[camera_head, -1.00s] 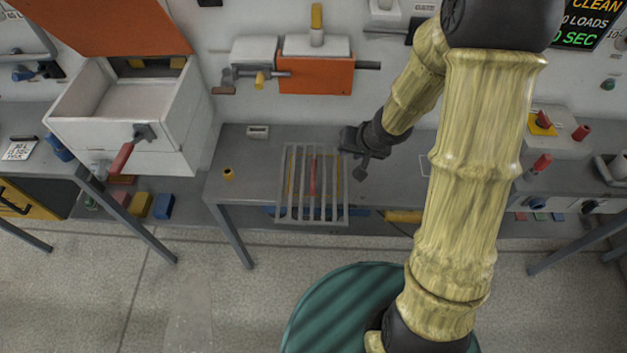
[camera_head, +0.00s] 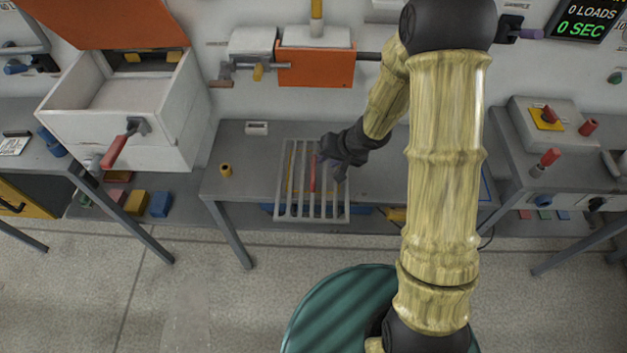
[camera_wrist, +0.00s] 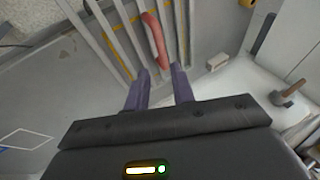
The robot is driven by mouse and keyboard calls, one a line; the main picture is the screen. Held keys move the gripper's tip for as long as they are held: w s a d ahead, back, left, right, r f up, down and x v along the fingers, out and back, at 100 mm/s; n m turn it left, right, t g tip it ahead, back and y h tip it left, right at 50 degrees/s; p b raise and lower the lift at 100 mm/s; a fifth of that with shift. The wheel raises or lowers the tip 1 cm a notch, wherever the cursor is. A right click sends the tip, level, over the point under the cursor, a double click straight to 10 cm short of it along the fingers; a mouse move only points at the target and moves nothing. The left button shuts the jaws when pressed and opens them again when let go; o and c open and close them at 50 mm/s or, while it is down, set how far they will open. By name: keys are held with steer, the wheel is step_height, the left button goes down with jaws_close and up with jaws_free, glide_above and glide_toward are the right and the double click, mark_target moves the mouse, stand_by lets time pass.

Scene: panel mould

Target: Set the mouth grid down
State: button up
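The mouth grid (camera_head: 299,210) is a grey barred frame with a red handle (camera_head: 313,172). My gripper (camera_head: 331,166) is at the handle's right side in the head view. In the wrist view, the two dark fingers (camera_wrist: 161,70) are apart. The near end of the red handle (camera_wrist: 154,38) reaches the gap between the fingertips, with space on both sides. I cannot tell whether the handle touches either finger.
The middle bench (camera_head: 240,180) has a small yellow cup (camera_head: 226,170) and a pale block (camera_head: 257,128) left of the grid. A white open box (camera_head: 130,120) stands at the left. A control box (camera_head: 550,125) stands on the right bench. Bench right of my gripper is mostly clear.

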mark_target(315, 167)
steer(key=b+x, duration=0.1)
steer(key=x, duration=0.5)
steer(key=shift+w+b, duration=0.1)
steer(key=shift+b, duration=0.3)
steer(key=shift+b+x, duration=0.6)
steer(key=shift+x, duration=2.05)
steer(key=shift+w+r, duration=0.15)
jaws_close()
